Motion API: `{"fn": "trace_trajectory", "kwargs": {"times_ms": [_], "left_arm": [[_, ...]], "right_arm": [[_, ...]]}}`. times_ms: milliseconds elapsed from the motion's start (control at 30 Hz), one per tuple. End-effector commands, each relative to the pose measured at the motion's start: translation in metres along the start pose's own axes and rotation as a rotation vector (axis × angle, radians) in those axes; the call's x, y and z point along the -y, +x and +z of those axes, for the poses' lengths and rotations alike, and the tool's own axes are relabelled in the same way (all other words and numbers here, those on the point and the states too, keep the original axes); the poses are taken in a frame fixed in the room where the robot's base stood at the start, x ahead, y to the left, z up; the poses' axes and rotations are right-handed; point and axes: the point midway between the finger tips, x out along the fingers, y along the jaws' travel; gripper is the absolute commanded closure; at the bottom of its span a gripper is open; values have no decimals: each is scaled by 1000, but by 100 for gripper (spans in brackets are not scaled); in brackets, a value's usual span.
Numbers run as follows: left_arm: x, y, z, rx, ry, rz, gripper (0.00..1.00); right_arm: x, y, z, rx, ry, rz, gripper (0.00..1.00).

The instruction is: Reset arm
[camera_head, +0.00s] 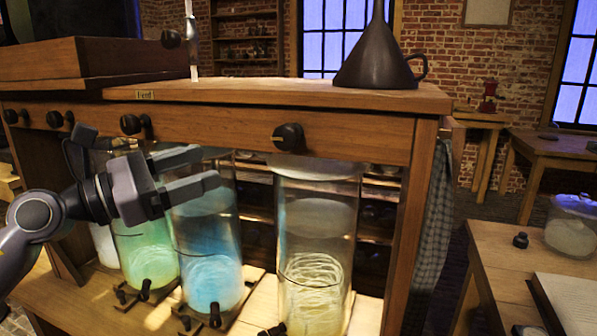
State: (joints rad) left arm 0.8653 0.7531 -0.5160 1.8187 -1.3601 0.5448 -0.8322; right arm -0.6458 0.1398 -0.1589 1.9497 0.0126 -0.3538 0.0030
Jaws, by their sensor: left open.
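My left gripper (205,170) comes in from the left, in front of the wooden cabinet. Its two grey fingers point right and stand apart, with nothing between them. It is in front of the upper part of the blue jar (212,270) and hides part of it and of the green jar (146,250). A clear jar with pale yellow coils (318,250) stands to the right of the gripper, apart from it. My right gripper does not show.
The wooden cabinet (300,93) has dark knobs along its front and a dark funnel (376,60) on top. A checked cloth (433,230) hangs on its right side. A side table (500,250) at right holds an open book (570,300) and a glass jar (572,228).

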Motion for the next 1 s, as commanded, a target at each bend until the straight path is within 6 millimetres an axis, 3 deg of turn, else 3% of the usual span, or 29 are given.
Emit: {"fn": "trace_trajectory", "kwargs": {"times_ms": [33,233,467,667,767,1000], "left_arm": [[11,2,-16,40,-150,-4,36],[37,-3,-66,192,-727,40,36],[60,-29,-142,352,-1400,186,36],[91,-69,-225,500,-1965,405,36],[117,-95,-268,587,-2232,549,36],[208,-169,-359,847,-2781,994,36]], "right_arm": [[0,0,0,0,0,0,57],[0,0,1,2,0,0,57],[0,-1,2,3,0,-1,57],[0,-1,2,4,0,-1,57],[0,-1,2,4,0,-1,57],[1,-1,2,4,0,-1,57]]}}
